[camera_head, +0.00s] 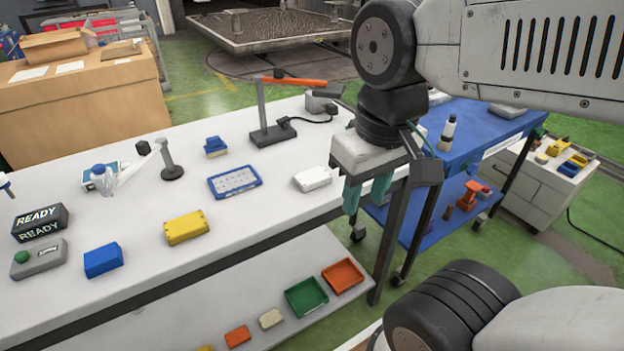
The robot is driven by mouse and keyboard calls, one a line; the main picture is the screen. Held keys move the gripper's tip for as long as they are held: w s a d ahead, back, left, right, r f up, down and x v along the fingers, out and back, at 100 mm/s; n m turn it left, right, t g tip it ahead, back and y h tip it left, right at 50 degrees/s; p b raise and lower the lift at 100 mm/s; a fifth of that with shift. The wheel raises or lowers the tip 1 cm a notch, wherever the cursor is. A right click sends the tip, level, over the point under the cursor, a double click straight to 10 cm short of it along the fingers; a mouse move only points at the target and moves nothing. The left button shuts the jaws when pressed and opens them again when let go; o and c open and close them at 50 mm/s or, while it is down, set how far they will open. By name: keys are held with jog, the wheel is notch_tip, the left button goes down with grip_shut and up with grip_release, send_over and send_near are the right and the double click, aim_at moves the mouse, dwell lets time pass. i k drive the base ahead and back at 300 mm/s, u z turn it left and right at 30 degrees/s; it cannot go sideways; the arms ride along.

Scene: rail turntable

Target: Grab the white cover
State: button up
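A small white block-like piece (313,179), which looks like the white cover, lies flat on the right part of the white table (290,212), near its front edge. My gripper (366,197) hangs to the right of it, at the table's right end, with its teal fingers pointing down. The fingers are apart with nothing seen between them, and they do not touch the white piece. How high they are above the table is hard to tell.
A blue tray (235,180), yellow box (187,228) and blue box (103,260) lie left of the white piece. A stand with an orange arm (270,112) rises behind it. A blue cart (478,142) stands right. Green (306,297) and orange (342,275) bins sit on the lower shelf.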

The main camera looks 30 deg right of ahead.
aim_at(313, 178)
jog(key=z, duration=0.5)
jog(key=k, duration=0.6)
jog(key=z, duration=0.65)
jog(key=i, duration=0.95)
jog(key=u, duration=0.6)
